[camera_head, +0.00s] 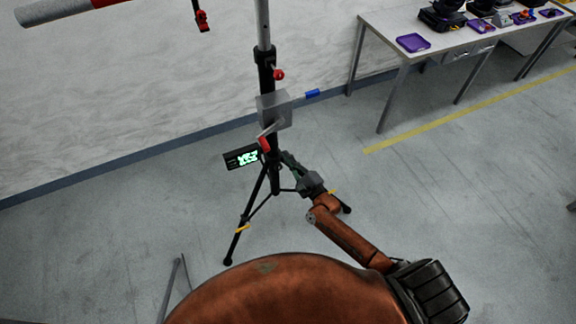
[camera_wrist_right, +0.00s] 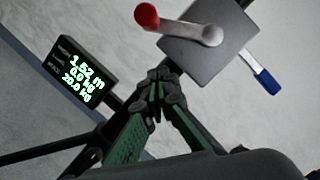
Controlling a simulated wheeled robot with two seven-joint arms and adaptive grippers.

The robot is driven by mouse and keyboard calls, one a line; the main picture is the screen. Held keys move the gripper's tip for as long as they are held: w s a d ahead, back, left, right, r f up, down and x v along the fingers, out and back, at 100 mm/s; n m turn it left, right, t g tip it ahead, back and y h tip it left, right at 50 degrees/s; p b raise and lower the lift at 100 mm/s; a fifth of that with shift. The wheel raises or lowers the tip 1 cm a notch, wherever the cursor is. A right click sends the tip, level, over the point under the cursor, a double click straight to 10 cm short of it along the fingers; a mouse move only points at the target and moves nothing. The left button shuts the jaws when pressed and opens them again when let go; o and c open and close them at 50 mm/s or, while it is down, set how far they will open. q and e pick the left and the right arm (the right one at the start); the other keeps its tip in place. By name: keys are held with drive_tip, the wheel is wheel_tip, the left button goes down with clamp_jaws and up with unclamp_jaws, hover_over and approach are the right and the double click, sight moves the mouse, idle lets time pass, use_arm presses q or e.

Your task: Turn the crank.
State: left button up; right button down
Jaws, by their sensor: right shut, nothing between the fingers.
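The crank (camera_head: 268,131) is a short grey arm with a red knob (camera_head: 264,144), mounted on a grey box (camera_head: 275,110) on the black stand. In the right wrist view the crank arm (camera_wrist_right: 190,29) points left from its hub, with the red knob (camera_wrist_right: 146,16) at its left end. My right gripper (camera_head: 286,156) is just below and right of the knob in the head view. In the right wrist view its green-and-black fingers (camera_wrist_right: 157,90) are shut and empty, apart from the knob and below it. My left gripper is out of view.
A small display (camera_wrist_right: 79,72) beside the stand reads 1.52 m. A blue-ended lever (camera_wrist_right: 264,78) sticks out of the box. The stand's tripod leg (camera_head: 246,213) spreads over open grey floor. A table (camera_head: 386,42) with purple trays stands at the upper right.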

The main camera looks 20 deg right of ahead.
drive_tip(key=w+a+r+p, duration=0.1)
drive_tip(key=a, duration=0.1)
drive_tip(key=w+a+r+p, duration=0.1)
drive_tip(key=w+a, duration=0.1)
drive_tip(key=shift+w+a+r, duration=0.1)
drive_tip(key=shift+w+r, duration=0.05)
drive_tip(key=shift+r, duration=0.05)
